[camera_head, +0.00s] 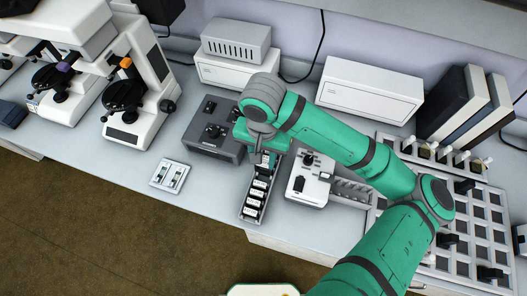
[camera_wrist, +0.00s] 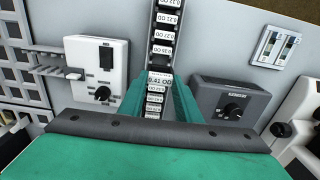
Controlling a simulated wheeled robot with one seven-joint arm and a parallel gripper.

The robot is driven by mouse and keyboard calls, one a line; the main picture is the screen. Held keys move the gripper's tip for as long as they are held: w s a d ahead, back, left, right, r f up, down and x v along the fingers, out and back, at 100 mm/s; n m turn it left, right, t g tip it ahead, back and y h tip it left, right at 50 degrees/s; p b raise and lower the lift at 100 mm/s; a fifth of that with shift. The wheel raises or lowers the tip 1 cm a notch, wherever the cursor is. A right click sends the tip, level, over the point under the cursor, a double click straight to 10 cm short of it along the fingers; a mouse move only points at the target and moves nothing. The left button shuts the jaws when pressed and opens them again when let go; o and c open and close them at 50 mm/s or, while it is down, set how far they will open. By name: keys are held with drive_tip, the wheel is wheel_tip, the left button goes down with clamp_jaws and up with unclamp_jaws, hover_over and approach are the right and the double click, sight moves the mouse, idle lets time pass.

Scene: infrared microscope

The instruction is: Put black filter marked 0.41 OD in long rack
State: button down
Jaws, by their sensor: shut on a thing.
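The filter marked 0.41 OD (camera_wrist: 159,79) shows a white label on top in the wrist view. My gripper (camera_wrist: 160,88) is shut on it, with a green finger on each side. The long rack (camera_head: 245,212) is a narrow dark tray holding several labelled filters in a row. It also shows in the wrist view (camera_wrist: 177,53), running under my gripper. The held filter lines up with the row; I cannot tell whether it is seated or just above. In the head view my gripper (camera_head: 264,158) is over the rack's far part, and my arm hides the filter.
A dark grey control box (camera_head: 215,128) stands left of the rack, and a white device with a black knob (camera_head: 309,187) stands right. A large gridded rack (camera_head: 490,215) is at right. Microscopes (camera_head: 140,85) stand at far left.

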sight(262, 172)
drive_tip(key=shift+f, duration=3.55)
drive_tip(key=shift+w+f, duration=0.1)
drive_tip(key=shift+f, duration=0.65)
drive_tip(key=shift+s+a, duration=0.1)
drive_tip(key=shift+s, duration=0.15)
drive_tip(key=shift+f, duration=0.15)
drive_tip(key=c, duration=0.8)
unclamp_jaws()
